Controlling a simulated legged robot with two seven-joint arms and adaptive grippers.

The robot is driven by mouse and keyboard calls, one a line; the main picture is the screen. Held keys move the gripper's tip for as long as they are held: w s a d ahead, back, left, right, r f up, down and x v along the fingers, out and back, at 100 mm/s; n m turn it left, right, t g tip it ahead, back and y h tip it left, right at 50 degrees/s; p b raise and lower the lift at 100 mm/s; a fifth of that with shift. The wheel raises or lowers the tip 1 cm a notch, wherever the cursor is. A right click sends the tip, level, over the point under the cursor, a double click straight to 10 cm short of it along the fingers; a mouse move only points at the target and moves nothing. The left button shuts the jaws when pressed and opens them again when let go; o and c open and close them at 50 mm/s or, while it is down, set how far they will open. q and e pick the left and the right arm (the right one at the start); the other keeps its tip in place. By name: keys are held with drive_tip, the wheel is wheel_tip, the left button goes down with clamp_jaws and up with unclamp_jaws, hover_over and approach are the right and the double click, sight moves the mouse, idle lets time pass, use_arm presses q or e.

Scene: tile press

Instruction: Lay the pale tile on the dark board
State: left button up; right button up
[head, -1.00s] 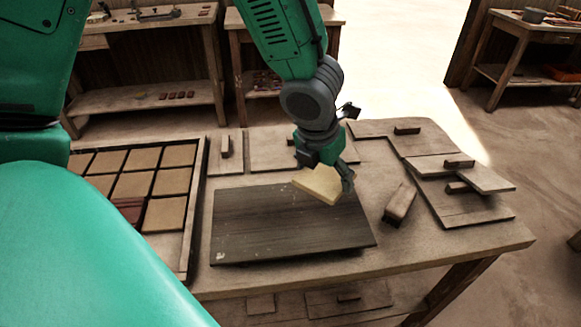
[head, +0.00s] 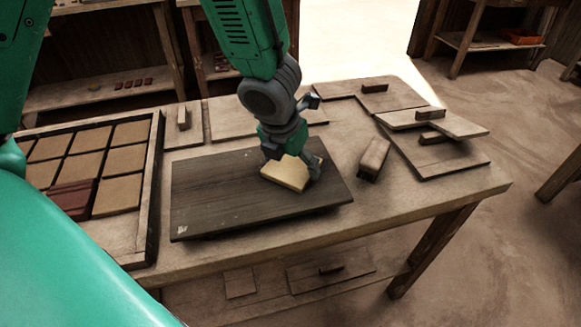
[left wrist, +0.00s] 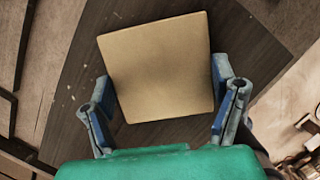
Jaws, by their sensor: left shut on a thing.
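The pale tile (head: 287,172) is a square tan slab in my left gripper (head: 290,174). In the left wrist view the tile (left wrist: 158,65) sits between the two blue-padded fingers of the gripper (left wrist: 165,100), which is shut on its sides. The dark board (head: 225,200) lies flat on the table, and the tile is over its upper right part. The board also shows around the tile in the left wrist view (left wrist: 85,80). I cannot tell whether the tile touches the board. My right gripper is not in view.
A wooden tray (head: 152,190) with several tan tiles and a dark red block (head: 73,198) stands left of the board. A wooden block (head: 374,158) lies to its right. Flat boards with handles (head: 440,122) lie at the table's back right. The table's front strip (head: 300,240) is clear.

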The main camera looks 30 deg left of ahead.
sight(287, 177)
use_arm(q)
drive_tip(key=shift+d+r, duration=0.1)
drive_tip(key=shift+d, duration=0.6)
drive_tip(key=o, duration=1.6)
drive_tip(key=shift+c, duration=0.2)
drive_tip(key=shift+o, duration=0.3)
drive_tip(key=shift+a+f, duration=0.2)
drive_tip(key=shift+a, duration=0.5)
drive_tip(key=d+p+v, duration=0.1)
drive_tip(key=p+v, duration=0.6)
drive_tip(key=v, duration=0.5)
drive_tip(key=shift+r, duration=0.2)
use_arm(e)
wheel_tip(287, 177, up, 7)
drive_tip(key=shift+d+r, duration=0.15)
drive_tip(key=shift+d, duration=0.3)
